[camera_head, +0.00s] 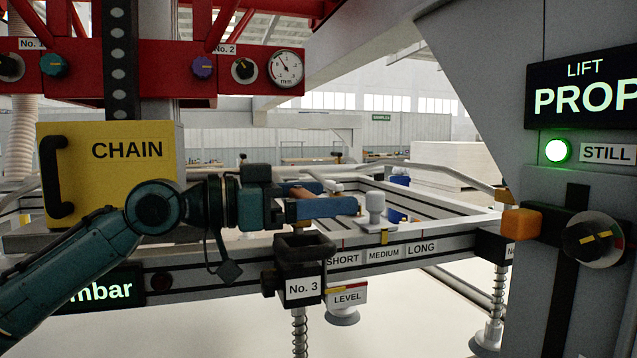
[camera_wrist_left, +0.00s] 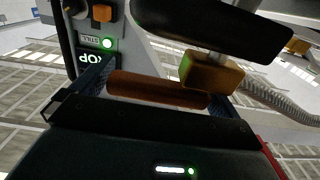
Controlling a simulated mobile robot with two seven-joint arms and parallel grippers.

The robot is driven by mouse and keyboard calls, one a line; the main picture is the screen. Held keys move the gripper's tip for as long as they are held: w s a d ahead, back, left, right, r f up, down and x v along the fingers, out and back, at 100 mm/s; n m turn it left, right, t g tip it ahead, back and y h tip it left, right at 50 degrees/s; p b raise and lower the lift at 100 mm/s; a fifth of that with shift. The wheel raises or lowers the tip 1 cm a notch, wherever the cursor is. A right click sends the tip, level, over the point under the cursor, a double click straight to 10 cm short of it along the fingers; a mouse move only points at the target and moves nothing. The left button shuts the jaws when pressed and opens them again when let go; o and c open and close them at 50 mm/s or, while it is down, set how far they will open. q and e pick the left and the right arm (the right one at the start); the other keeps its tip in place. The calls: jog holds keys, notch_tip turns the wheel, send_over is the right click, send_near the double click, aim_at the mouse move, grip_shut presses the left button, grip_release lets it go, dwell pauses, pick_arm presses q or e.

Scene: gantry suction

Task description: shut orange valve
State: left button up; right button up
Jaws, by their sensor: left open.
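My left gripper (camera_head: 352,203) comes in from the left, above the black block marked No. 3 (camera_head: 302,287). Its blue fingers are apart. An orange-brown bar (camera_head: 301,192), apparently the orange valve's lever, shows partly between them in the head view. In the left wrist view this bar (camera_wrist_left: 155,90) lies lengthwise across the gap between the fingers of my left gripper (camera_wrist_left: 158,88). I cannot tell whether the fingers touch it. A brass-orange block (camera_wrist_left: 209,73) sits beside the bar, under a black handle (camera_wrist_left: 210,25). My right gripper is not in view.
The black grip (camera_head: 305,246) on No. 3 is just below my left gripper. The yellow CHAIN box (camera_head: 110,190) is behind my arm. An orange block (camera_head: 522,222) sits on the right-hand post.

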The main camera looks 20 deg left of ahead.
pick_arm(q)
jog(key=shift+w+d, duration=0.1)
jog(key=shift+d, duration=0.05)
jog(key=shift+c, duration=0.2)
jog(key=c, duration=1.1)
